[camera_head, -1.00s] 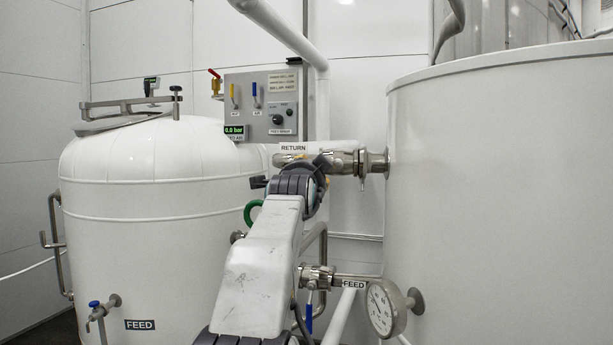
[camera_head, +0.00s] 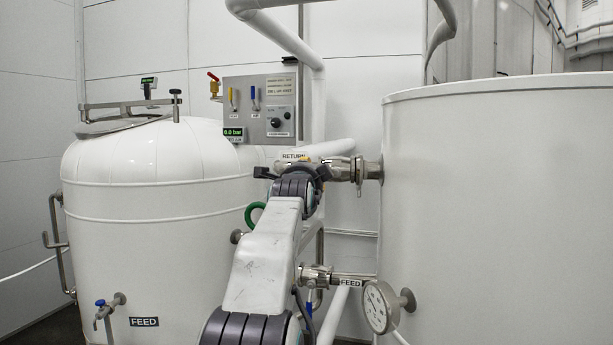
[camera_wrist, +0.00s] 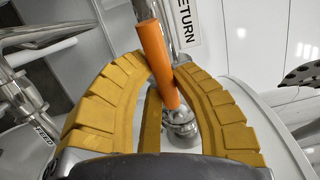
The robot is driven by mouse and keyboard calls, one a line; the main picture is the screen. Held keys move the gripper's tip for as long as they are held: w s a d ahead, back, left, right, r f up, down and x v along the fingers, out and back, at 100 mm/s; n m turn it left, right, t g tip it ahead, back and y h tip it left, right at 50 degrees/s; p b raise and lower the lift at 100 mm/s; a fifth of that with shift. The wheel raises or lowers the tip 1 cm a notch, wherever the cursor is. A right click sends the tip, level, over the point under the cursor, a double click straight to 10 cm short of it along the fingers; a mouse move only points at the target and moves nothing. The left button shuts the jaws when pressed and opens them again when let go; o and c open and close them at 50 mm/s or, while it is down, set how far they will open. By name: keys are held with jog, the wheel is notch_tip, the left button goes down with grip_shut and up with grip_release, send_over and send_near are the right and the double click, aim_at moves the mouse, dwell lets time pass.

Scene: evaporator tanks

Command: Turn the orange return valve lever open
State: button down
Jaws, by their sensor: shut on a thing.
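The orange lever (camera_wrist: 153,45) shows in the wrist view as a straight orange rod, with its lower end near a shiny metal valve part (camera_wrist: 182,128). My gripper (camera_wrist: 165,75) has yellow ribbed fingers, shut on the lever from both sides. The lever's upper end sticks out past the fingertips. In the head view, my arm reaches up to the return pipe (camera_head: 335,148), just below its RETURN label (camera_head: 294,156). There my wrist hides the lever and most of the fingers. The metal valve fitting (camera_head: 357,170) joins the pipe to the right tank.
A large white tank (camera_head: 480,200) fills the right side, and a domed white tank (camera_head: 150,190) stands left. A control panel (camera_head: 268,108) is behind. Below my wrist are a feed valve (camera_head: 315,275) and a round gauge (camera_head: 380,307), close to my arm.

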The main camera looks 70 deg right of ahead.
jog(key=c, duration=1)
grip_release()
jog(key=shift+a, duration=0.15)
jog(key=shift+s+a, duration=0.35)
jog(key=shift+a, duration=1.6)
jog(key=shift+s+a, duration=0.4)
jog(key=shift+a, duration=1.5)
jog(key=shift+s+a, duration=0.35)
jog(key=shift+a, duration=1.6)
